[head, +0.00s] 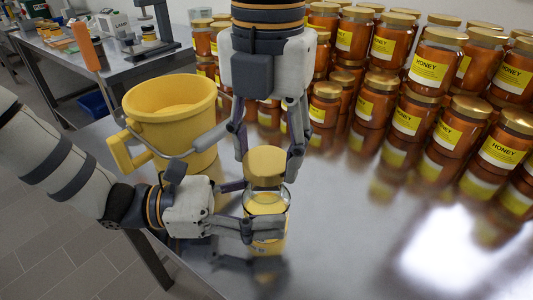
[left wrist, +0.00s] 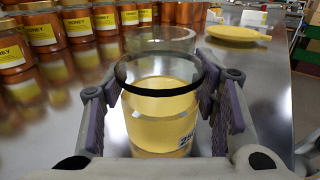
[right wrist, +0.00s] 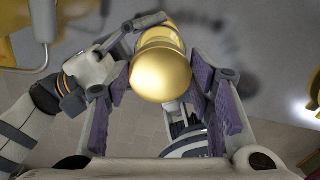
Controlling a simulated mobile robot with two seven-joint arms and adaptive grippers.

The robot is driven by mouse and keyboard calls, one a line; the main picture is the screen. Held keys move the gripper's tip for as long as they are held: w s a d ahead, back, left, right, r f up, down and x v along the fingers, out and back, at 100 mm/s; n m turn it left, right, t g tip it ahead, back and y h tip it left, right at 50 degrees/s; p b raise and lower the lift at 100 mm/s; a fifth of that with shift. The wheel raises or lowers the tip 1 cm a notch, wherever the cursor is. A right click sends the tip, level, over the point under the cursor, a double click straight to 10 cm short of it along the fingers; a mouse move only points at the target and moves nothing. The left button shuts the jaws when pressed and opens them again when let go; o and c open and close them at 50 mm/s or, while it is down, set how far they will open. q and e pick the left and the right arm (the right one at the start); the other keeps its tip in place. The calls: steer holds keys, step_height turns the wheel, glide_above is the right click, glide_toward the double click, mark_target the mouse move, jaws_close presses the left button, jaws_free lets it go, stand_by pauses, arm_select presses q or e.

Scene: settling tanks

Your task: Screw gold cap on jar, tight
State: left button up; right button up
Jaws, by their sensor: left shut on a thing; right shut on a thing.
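A jar (head: 268,246) with clear glass at the top and pale yellow contents stands on the metal table. My left gripper (head: 257,208) is shut on it from the left side. In the left wrist view the jar (left wrist: 158,120) sits upright between the pads, with part of a printed label showing. My right gripper (head: 267,170) points down from above, shut on the gold cap (head: 265,163). The cap is over the jar's mouth; I cannot tell whether it touches the rim. In the right wrist view the cap (right wrist: 160,73) lies between the pads.
A yellow bucket (head: 170,100) stands close behind my left arm. Rows of filled honey jars (head: 405,118) occupy the back and right of the table. A yellow round object (left wrist: 232,33) shows in the left wrist view. The table's front right is clear.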

mark_target(266, 207)
steer(key=shift+f, duration=0.5)
steer(key=shift+f, duration=0.15)
steer(key=shift+f, duration=0.75)
steer(key=shift+f, duration=0.55)
